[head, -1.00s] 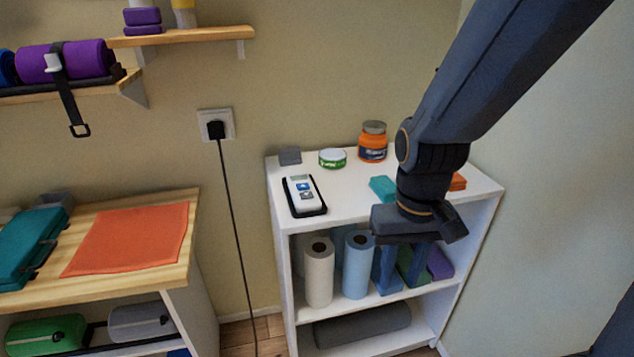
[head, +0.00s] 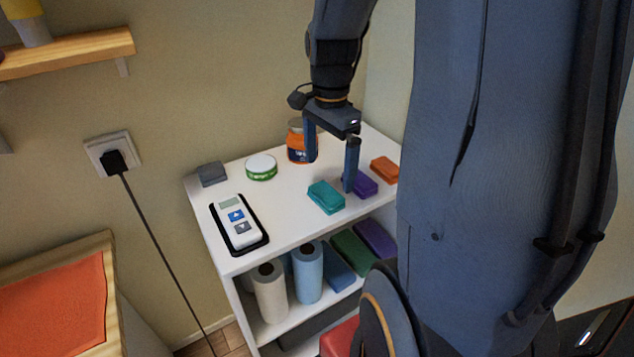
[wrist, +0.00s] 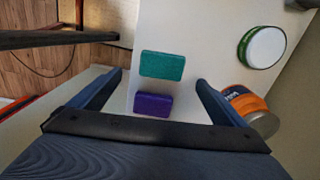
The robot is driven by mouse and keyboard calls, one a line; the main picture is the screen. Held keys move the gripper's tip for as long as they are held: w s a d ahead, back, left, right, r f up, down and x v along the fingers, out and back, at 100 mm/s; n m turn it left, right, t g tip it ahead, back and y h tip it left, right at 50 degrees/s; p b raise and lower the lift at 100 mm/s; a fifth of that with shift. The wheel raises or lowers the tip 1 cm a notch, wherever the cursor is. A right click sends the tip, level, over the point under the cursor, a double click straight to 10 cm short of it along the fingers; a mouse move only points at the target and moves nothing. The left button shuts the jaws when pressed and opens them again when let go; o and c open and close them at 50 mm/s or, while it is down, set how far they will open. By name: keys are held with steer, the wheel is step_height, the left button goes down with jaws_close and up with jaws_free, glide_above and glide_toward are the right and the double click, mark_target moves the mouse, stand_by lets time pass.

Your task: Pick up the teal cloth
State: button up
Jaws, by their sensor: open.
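The teal cloth (head: 326,197) is a small folded block lying on the white shelf top, near its front edge. It also shows in the wrist view (wrist: 162,65), just beyond a purple folded cloth (wrist: 153,104). My gripper (head: 331,175) is open and empty, with its fingers pointing down over the shelf top. In the wrist view, my gripper's fingers (wrist: 160,78) stand apart to either side, with the teal and purple cloths in the span between them. In the head view, one finger partly covers the purple cloth (head: 361,184).
An orange cloth (head: 385,170) lies right of the purple one. An orange jar (head: 296,146), a green-and-white tin (head: 261,167), a grey block (head: 212,174) and a handheld device (head: 237,222) share the shelf top. The wall stands close behind.

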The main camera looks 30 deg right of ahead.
mark_target(326, 191)
steer(key=shift+w+d+f, duration=0.1)
steer(key=shift+d+f, duration=0.05)
steer(key=shift+f, duration=0.15)
steer(key=shift+a+f, duration=0.2)
steer(key=shift+f, duration=1)
steer(key=shift+w+a+f+p, duration=0.1)
steer(key=shift+f+p, duration=0.6)
steer(key=shift+f, duration=1.6)
steer(key=c, duration=1.1)
step_height(326, 191, up, 10)
steer(key=shift+r+b, duration=0.1)
steer(key=shift+b, duration=0.5)
